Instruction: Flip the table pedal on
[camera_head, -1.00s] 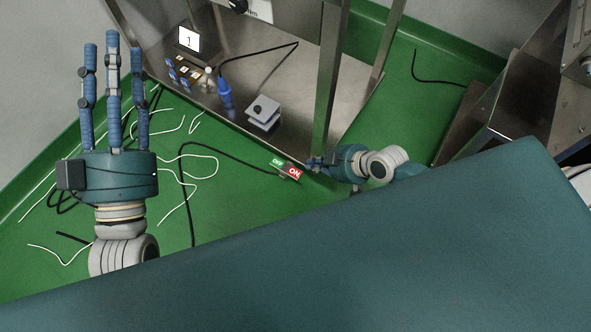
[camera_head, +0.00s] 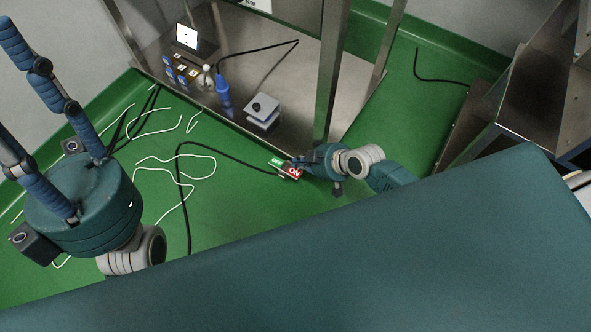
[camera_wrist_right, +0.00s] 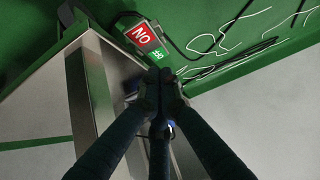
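The pedal (camera_head: 289,171) lies on the green floor at the foot of the steel table, with a red ON half and a green OFF half. It also shows in the right wrist view (camera_wrist_right: 143,36), with ON farther off and OFF nearer my fingertips. My right gripper (camera_head: 297,164) is right beside the pedal, at its right in the head view. In the wrist view its fingers (camera_wrist_right: 160,76) come together with nothing between them, near the OFF end. I cannot tell whether they touch the pedal. My left gripper (camera_head: 45,120) is empty, fingers spread, at the far left.
The steel table (camera_head: 345,110) has a lower shelf and a leg (camera_head: 328,75) just behind my right gripper. A grey box (camera_head: 263,110), a blue plug (camera_head: 223,88) and a small screen (camera_head: 193,39) sit there. A black cable (camera_head: 225,155) and white cords cross the floor.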

